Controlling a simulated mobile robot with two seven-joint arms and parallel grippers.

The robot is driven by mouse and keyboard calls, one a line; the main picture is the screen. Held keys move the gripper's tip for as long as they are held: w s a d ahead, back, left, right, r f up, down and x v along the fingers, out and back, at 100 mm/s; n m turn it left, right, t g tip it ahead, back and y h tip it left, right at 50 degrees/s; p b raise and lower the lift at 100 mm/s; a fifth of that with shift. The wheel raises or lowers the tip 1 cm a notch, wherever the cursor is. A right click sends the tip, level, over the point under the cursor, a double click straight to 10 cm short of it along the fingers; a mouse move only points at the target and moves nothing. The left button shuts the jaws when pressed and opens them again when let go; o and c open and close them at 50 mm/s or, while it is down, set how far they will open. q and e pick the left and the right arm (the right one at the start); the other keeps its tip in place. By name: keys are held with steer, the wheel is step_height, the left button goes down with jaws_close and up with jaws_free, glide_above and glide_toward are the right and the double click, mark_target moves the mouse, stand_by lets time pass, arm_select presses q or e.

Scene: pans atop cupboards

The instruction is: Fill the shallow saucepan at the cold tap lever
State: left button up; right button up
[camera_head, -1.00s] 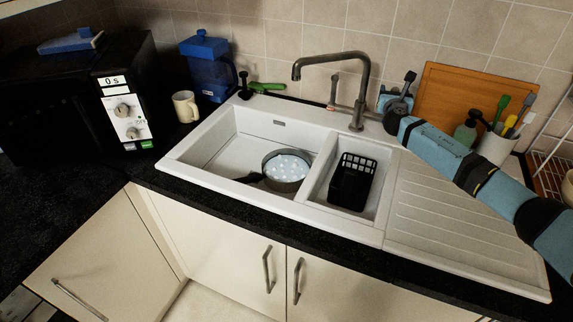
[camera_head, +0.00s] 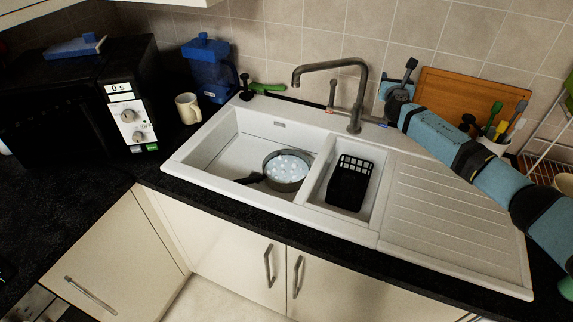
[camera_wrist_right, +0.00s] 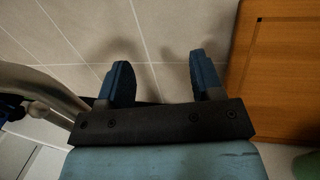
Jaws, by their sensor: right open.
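The shallow saucepan (camera_head: 287,180) sits in the large left sink bowl, its dark handle to the left. Its inside looks pale with bright spots; I cannot tell whether that is water. The grey tap (camera_head: 355,110) arches above, its spout end over the bowl on the pan's side. A thin lever (camera_head: 333,92) stands left of the tap; another stub runs right from its base towards my gripper. My right gripper (camera_head: 410,78) is open, right of the tap. In the right wrist view its fingers (camera_wrist_right: 158,82) are apart with only wall between. My left gripper is out of view.
A black basket (camera_head: 349,184) stands in the small bowl. A wooden board (camera_head: 480,95) and a utensil holder (camera_head: 495,140) are behind my right arm. The drainer (camera_head: 440,200) is clear.

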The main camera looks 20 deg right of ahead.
steer(key=shift+s, duration=0.1)
steer(key=p+v, duration=0.3)
steer(key=v, duration=0.2)
stand_by(0.5)
